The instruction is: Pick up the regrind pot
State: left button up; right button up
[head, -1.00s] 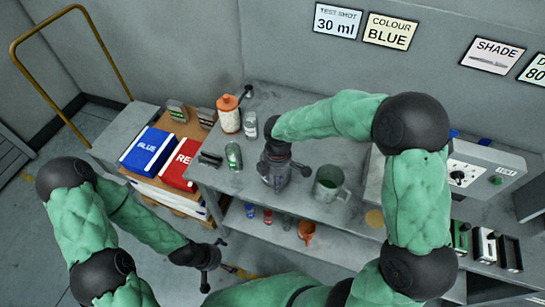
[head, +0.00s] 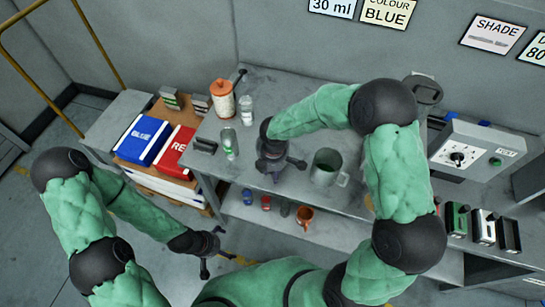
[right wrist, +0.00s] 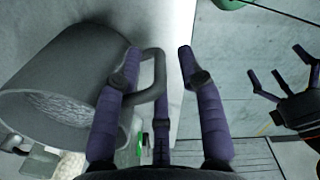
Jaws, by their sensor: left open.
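The regrind pot, as I take it, is a grey-green pot (head: 325,172) with a side handle, standing on the grey bench. In the right wrist view the pot (right wrist: 65,85) fills the left side, with pale grains inside. My right gripper (head: 282,168) is left of the pot in the head view. Its fingers (right wrist: 160,75) are spread, with the pot's handle showing between them. Whether they touch the handle I cannot tell. My left gripper (head: 212,255) is open and empty, low in front of the bench, away from the pot.
An orange-lidded jar (head: 222,98), a clear bottle (head: 246,110) and a green-tinted glass (head: 229,143) stand at the bench's left. An orange cup (head: 304,217) is on the lower shelf. A control box (head: 470,150) stands at right.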

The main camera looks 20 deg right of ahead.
jog(key=shift+f, duration=0.6)
grip_shut()
jog(key=shift+w+r, duration=0.1)
jog(key=shift+r, duration=0.05)
